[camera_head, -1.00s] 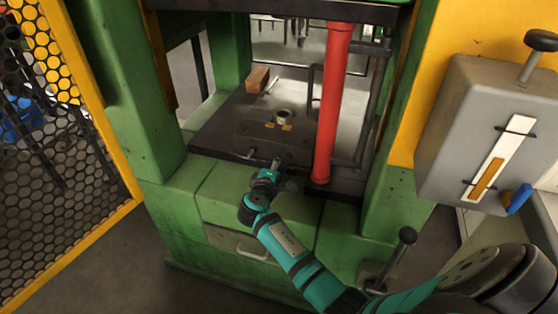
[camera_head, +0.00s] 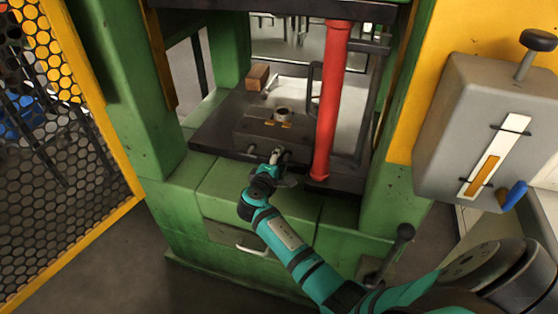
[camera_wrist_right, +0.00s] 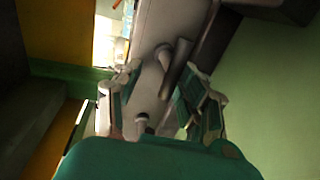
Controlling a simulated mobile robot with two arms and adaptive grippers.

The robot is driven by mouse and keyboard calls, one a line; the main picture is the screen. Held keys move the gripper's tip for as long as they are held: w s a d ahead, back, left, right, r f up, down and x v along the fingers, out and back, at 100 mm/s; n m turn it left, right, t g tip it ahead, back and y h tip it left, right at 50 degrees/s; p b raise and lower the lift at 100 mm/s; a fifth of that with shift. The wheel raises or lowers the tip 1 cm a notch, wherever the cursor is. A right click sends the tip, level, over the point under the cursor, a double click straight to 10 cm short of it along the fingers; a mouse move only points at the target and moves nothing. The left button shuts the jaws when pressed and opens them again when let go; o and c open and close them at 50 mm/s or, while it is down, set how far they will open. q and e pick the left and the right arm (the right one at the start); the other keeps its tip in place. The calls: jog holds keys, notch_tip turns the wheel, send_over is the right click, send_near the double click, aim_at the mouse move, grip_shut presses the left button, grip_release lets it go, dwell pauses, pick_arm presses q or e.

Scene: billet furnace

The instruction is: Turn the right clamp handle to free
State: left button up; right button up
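A dark block (camera_head: 262,127) with a round ring on top sits on the press bed. Small clamp handles project from its front face; the left one (camera_head: 250,150) is clear of my arm. My right gripper (camera_head: 276,156) is at the front of the block by the right clamp handle (camera_head: 286,154). In the right wrist view, my right gripper (camera_wrist_right: 158,98) has its fingers spread apart. A dark cylindrical handle (camera_wrist_right: 177,72) lies between them, closer to the right finger; I cannot tell whether they touch. My left gripper is not in view.
A red vertical cylinder (camera_head: 331,105) stands close to the right of my gripper. Green press columns (camera_head: 132,90) flank the bed. A brown brick (camera_head: 257,76) lies at the back left. A grey lever box (camera_head: 480,125) is at the right, and a yellow mesh fence (camera_head: 110,175) at the left.

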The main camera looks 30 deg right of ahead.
jog(key=shift+a+f, duration=0.1)
jog(key=shift+f, duration=0.1)
jog(key=shift+s+a, duration=0.2)
jog(key=v, duration=1.1)
jog(key=shift+s+a+r, duration=0.1)
jog(key=shift+s, duration=0.1)
